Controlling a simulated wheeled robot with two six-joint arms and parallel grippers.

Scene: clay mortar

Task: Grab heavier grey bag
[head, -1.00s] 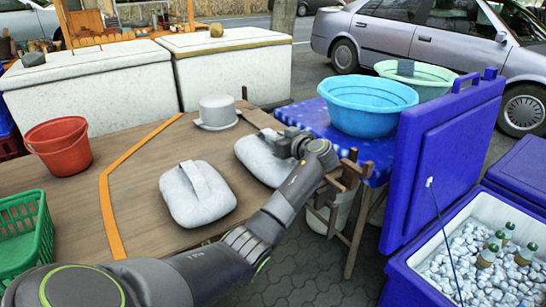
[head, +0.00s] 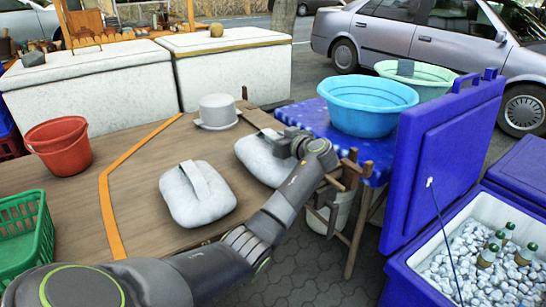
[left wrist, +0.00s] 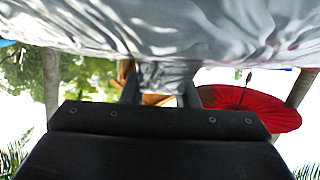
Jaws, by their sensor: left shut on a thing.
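Two pale grey bags are on the wooden table in the head view. One grey bag (head: 198,194) lies alone near the middle, with a strap-like handle across its top. The other grey bag (head: 262,161) lies at the table's right edge. My left gripper (head: 291,141) reaches over this right bag and is shut on it, partly hiding it. In the left wrist view this grey bag (left wrist: 160,28) fills the top, and its handle runs down between my left fingers (left wrist: 160,88). My right gripper is in neither view.
A grey hat (head: 216,112) stands behind the bags. A red bucket (head: 60,146) and a green basket (head: 28,228) are at left. A blue basin (head: 367,104) stands on a blue-covered table beyond my gripper. An open blue cooler lid (head: 440,165) rises at right.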

